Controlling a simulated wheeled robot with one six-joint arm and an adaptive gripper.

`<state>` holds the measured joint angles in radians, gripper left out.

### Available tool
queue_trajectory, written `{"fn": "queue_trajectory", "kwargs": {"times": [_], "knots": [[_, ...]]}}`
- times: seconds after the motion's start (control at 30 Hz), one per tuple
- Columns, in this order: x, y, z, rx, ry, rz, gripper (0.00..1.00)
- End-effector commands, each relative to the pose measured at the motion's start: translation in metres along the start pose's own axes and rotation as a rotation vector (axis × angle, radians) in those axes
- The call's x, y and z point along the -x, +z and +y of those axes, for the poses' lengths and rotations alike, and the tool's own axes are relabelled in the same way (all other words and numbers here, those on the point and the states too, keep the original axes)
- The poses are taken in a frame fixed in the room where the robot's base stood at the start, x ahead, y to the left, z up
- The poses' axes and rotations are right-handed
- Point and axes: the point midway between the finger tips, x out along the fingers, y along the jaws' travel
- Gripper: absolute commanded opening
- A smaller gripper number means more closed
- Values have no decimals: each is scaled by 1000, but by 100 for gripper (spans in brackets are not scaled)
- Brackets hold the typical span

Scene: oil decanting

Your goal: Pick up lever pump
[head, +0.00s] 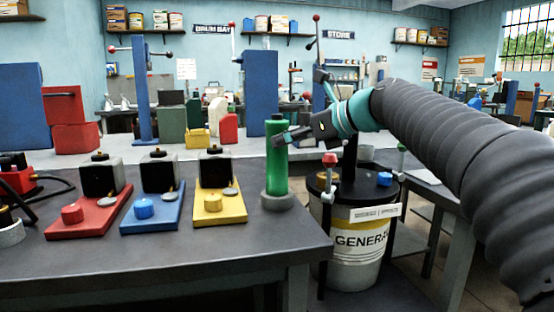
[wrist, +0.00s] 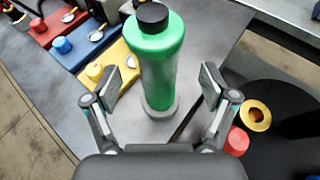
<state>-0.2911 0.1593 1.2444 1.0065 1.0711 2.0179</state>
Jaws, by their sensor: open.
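A green cylinder (head: 277,165) with a black cap stands upright on a round grey base at the right end of the dark bench. It also shows in the wrist view (wrist: 157,65). My gripper (head: 284,138) is open at the cylinder's upper right side in the head view. In the wrist view my gripper (wrist: 167,82) has one finger on each side of the cylinder, with visible gaps. A red-knobbed lever (head: 329,161) shows at the drum beside the bench. I cannot tell for certain which of these is the lever pump.
A drum (head: 356,241) marked "GENERAL" stands right of the bench. Red (head: 88,215), blue (head: 151,208) and yellow (head: 220,205) plates with black blocks stand left of the cylinder. A blue column (head: 261,95) rises behind. The front of the bench is clear.

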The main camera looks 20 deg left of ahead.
Motion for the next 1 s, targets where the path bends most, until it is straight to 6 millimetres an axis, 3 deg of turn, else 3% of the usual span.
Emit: {"fn": "queue_trajectory", "kwargs": {"times": [0.2,0.5,0.83,1.0], "knots": [[-32,1,4,1,2,0,84],[-38,2,4,1,0,-1,81],[-38,2,4,1,0,0,0],[-37,2,4,1,-1,-2,0]]}}
